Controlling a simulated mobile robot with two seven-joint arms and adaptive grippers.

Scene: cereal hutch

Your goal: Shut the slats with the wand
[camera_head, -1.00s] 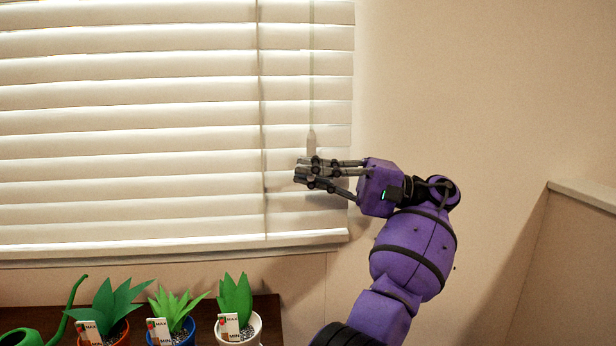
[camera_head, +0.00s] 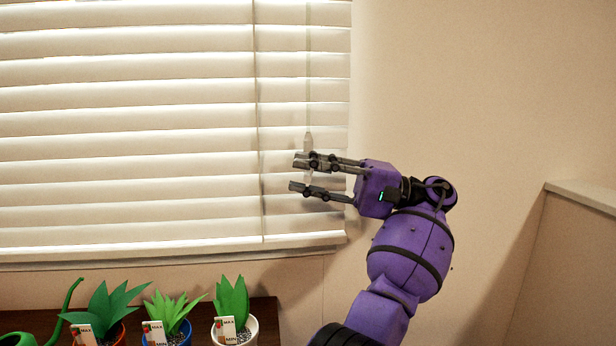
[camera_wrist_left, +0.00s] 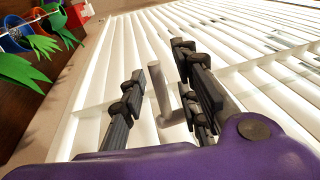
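The window blind's slats (camera_head: 120,118) fill the left of the head view, with bright strips of light showing between them. They also show in the left wrist view (camera_wrist_left: 250,35). The thin wand (camera_head: 308,100) hangs upright near the blind's right side, its thicker lower end at my left gripper (camera_head: 300,175). The gripper reaches in from the right and its fingers are spread apart. In the left wrist view the grey wand end (camera_wrist_left: 157,82) stands between the fingers of the gripper (camera_wrist_left: 160,85), with gaps around it and no clear grip. My right gripper is not in view.
Below the blind, several potted plants stand on a dark wooden surface (camera_head: 268,312), among them one in a white pot (camera_head: 250,330), beside a green watering can (camera_head: 70,300). Bare wall (camera_head: 450,80) lies right of the window, with a low partition (camera_head: 575,260) farther right.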

